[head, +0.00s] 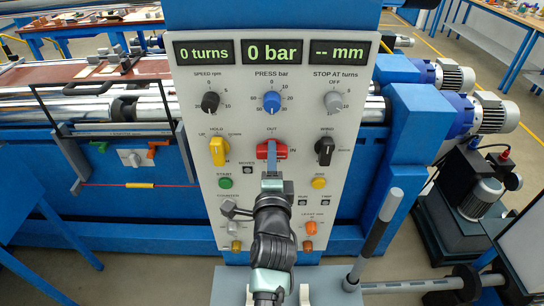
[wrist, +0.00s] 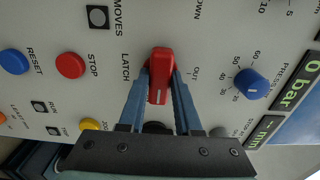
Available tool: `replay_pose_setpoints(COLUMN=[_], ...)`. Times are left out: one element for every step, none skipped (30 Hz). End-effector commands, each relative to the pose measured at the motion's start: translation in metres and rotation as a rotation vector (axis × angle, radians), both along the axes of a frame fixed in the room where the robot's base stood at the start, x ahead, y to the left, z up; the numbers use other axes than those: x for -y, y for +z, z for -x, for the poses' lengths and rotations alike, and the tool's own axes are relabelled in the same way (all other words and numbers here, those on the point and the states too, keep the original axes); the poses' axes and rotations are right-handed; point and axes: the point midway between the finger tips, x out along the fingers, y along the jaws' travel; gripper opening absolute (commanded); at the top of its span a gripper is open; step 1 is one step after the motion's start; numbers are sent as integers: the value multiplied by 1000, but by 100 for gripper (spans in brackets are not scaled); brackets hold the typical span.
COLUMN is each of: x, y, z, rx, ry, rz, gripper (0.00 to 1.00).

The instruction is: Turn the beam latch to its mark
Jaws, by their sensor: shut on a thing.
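The beam latch is a red handle (head: 262,151) in the middle of the grey panel, with OUT printed above it and IN at its right. In the head view the handle lies roughly level, partly covered by my fingers. My gripper (head: 271,150) reaches up to it from below. In the wrist view my gripper's (wrist: 160,85) two blue fingers are closed on both sides of the red handle (wrist: 161,62). There a white line shows on the handle's lower end, which is the IN side of the panel. The IN label is hidden in the wrist view.
A yellow hold knob (head: 219,151) is left of the latch and a black knob (head: 324,151) is right. A blue press knob (head: 271,102) is above. Green (head: 225,183) and yellow (head: 319,183) buttons sit below at the sides. A grey lever (head: 375,235) stands at lower right.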

Motion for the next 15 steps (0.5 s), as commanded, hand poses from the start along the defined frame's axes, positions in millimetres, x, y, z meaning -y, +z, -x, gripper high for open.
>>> replay_pose_setpoints(x=[0, 0, 0, 0, 0, 0, 0, 0, 0, 0, 0, 0, 0, 0, 0], y=[0, 0, 0, 0, 0, 0, 0, -1, -1, -1, -1, -1, -1, -2, -2], z=[0, 0, 0, 0, 0, 0, 0, 0, 0, 0, 0, 0, 0, 0, 0], rx=[0, 0, 0, 0, 0, 0, 0, 0, 0, 0, 0, 0, 0, 0, 0], ry=[0, 0, 0, 0, 0, 0, 0, 0, 0, 0, 0, -1, -1, 0, 0], rz=[1, 2, 5, 9, 14, 22, 29, 39, 55, 68, 83, 107, 126, 148, 177], gripper=[0, 0, 0, 0, 0, 0, 0, 0, 0, 0, 0, 0, 0, 0, 0])
